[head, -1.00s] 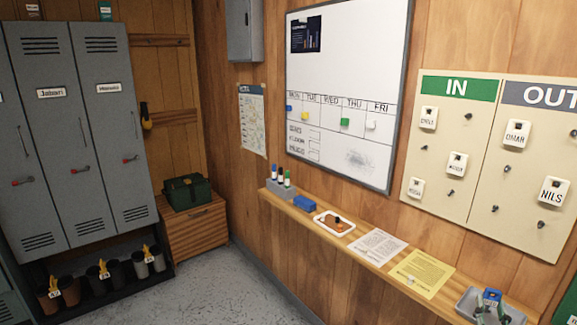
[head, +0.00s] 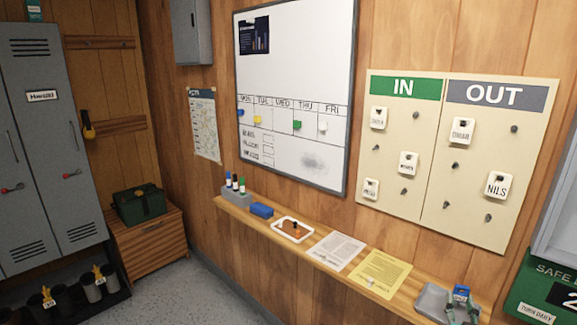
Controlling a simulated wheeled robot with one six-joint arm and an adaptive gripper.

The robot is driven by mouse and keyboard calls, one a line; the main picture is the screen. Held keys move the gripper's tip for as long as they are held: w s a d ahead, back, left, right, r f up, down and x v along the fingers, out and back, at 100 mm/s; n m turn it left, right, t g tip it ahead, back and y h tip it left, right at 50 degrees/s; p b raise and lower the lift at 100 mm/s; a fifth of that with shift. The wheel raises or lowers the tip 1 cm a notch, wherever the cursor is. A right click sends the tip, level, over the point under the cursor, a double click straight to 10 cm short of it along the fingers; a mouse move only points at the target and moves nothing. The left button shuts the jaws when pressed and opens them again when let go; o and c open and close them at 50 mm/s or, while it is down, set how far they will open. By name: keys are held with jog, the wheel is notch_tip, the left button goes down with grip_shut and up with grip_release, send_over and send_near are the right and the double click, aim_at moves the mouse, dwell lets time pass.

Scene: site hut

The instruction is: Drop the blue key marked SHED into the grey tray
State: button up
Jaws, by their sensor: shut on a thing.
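A grey tray (head: 431,300) sits at the right end of the wooden ledge, near the bottom edge of the head view. A small blue item (head: 461,292) with a pale mark shows at the tray, with dark greenish-grey pieces just below it.
An IN/OUT board (head: 450,160) hangs above.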

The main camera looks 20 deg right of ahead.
jog(key=shift+f, duration=0.25)
jog(key=o, duration=1)
jog(key=shift+o, duration=0.2)
jog(key=v, duration=1.2)
